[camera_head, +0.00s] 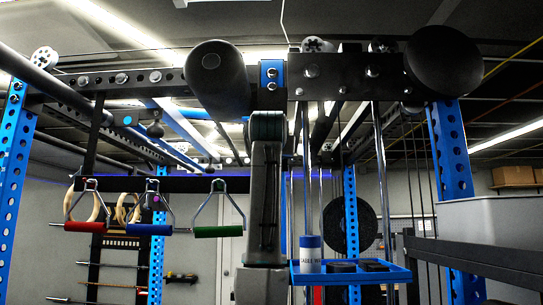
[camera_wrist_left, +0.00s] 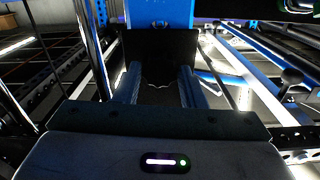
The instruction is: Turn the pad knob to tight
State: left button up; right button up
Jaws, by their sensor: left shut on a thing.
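Two round black pads, one left (camera_head: 215,80) and one right (camera_head: 443,62), sit at the ends of a black crossbar (camera_head: 345,78) high in the head view. A blue upright piece (camera_head: 272,75) stands between them and also shows in the left wrist view (camera_wrist_left: 160,14). My left arm rises below it; its gripper is not clearly visible there. In the left wrist view my left gripper (camera_wrist_left: 158,80) is shut on a dark thing with a scalloped edge, apparently the pad knob (camera_wrist_left: 158,87), in front of a black plate. The knob's marking is hidden in shadow. My right gripper is out of view.
Red, blue and green handles (camera_head: 218,231) hang at the left. A blue tray (camera_head: 350,276) with a white-and-blue bottle (camera_head: 310,253) sits right of my arm. Blue perforated uprights (camera_head: 452,150), bars and cables surround the space. A grey bin (camera_head: 495,220) stands at the right.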

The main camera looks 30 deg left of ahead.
pick_arm(q)
jog(key=m+b, duration=0.4)
jog(key=m, duration=1.5)
jog(key=shift+m, duration=0.4)
jog(key=o, duration=1)
jog(key=shift+s, duration=0.1)
